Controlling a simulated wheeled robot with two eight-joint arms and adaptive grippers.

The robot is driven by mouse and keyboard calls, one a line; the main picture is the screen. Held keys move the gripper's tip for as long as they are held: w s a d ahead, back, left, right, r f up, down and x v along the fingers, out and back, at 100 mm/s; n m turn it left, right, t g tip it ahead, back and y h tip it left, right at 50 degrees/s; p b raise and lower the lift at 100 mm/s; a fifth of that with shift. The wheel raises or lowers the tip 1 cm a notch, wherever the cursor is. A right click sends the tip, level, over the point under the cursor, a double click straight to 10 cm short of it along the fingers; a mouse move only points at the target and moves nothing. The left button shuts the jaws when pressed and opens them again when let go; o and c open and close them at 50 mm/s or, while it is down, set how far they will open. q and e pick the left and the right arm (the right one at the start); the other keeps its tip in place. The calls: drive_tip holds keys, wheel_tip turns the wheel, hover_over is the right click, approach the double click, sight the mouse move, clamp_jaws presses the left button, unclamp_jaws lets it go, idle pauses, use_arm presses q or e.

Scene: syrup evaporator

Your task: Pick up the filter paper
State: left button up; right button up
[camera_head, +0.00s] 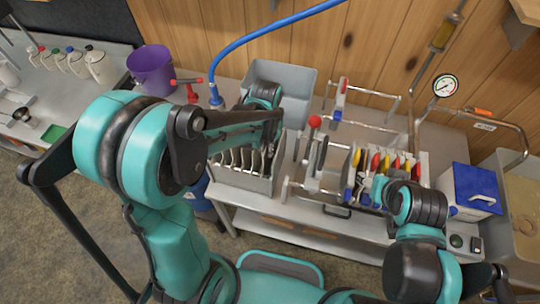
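Several thin white sheets stand upright, side by side, in a grey slotted bin (243,184) at the front of the bench. They look like the filter paper (236,158), but I cannot be sure. My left arm reaches across from the left, and my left gripper (268,146) is over the right end of this bin. Its dark fingers point down close to the sheets; their gap and any contact are unclear. My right gripper (374,190) is at the front of a rack of plates with coloured handles (384,162). Its fingers are small and partly hidden by its wrist.
A grey tub (294,90) stands behind the bin, with a blue hose (262,32) arching over. A red-knobbed lever (314,122) and metal rails stand between bin and plates. A pressure gauge (445,86), a blue box (474,188) and a purple bucket (152,68) flank the area.

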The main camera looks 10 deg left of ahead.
use_arm(q)
wheel_tip(320, 180, down, 3)
drive_tip(key=shift+w+f+b, duration=0.1)
drive_tip(key=shift+f+b, duration=0.1)
drive_tip(key=shift+b, duration=0.2)
clamp_jaws()
drive_tip(key=shift+r, duration=0.1)
wheel_tip(320, 180, up, 18)
drive_tip(key=p, duration=0.4)
drive_tip(key=shift+p, duration=0.4)
